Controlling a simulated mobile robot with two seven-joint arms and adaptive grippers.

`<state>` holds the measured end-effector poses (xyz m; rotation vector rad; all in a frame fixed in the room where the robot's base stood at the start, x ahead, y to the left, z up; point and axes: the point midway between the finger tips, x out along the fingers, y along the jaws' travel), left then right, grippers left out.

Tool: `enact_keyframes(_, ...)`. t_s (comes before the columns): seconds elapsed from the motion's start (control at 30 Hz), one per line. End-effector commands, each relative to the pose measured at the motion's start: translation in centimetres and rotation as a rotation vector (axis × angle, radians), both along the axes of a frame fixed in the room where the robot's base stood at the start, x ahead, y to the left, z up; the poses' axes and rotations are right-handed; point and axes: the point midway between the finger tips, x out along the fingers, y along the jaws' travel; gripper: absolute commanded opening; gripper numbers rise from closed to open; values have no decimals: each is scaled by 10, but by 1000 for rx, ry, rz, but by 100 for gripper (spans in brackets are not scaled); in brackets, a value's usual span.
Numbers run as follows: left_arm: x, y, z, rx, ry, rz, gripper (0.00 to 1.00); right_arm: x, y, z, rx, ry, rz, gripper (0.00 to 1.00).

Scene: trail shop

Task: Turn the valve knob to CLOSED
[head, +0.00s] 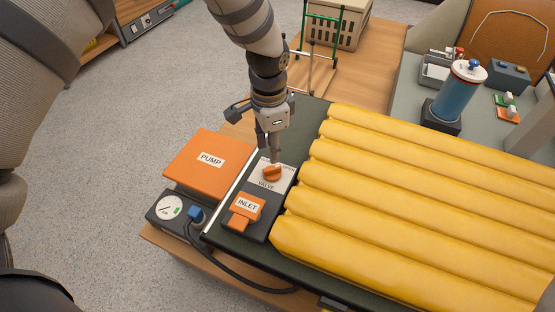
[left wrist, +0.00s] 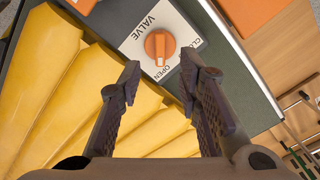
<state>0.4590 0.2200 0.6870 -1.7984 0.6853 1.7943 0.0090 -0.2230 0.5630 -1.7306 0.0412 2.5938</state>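The orange valve knob (head: 272,173) sits on a white label plate (head: 286,175) on the dark valve block. In the left wrist view the knob (left wrist: 160,45) shows large, its ridge lined up roughly with the word OPEN below it. The letters CLO show to its right, and the rest of that word is cut off or hidden. My left gripper (head: 270,150) points down just above the knob. In the left wrist view its two fingers (left wrist: 159,76) are apart with nothing between them, and the knob lies beyond their tips. My right gripper is not in view.
An orange INLET block (head: 246,207) stands in front of the valve. Left of it are an orange PUMP box (head: 208,162) and a gauge (head: 170,207) with a hose. A ribbed yellow mat (head: 400,200) fills the right side. A green frame (head: 322,40) stands behind.

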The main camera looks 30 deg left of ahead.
Motion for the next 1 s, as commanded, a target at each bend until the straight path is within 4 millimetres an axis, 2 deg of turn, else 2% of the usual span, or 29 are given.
enact_keyframes(0.03, -2, 0, -18, 0, 8, 0, 32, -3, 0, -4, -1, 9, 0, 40)
enact_keyframes(0.1, -2, 0, -35, 0, 8, 0, 32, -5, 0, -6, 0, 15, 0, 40)
enact_keyframes(0.3, 0, 0, -66, -1, 2, 1, 32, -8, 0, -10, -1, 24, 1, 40)
enact_keyframes(0.63, 0, 0, -71, 0, 0, 1, 32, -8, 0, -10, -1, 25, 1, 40)
enact_keyframes(0.8, 0, 0, -71, 0, 0, 1, 0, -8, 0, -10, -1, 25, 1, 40)
enact_keyframes(1.0, 0, 0, -71, -1, -1, 3, 0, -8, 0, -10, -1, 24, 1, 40)
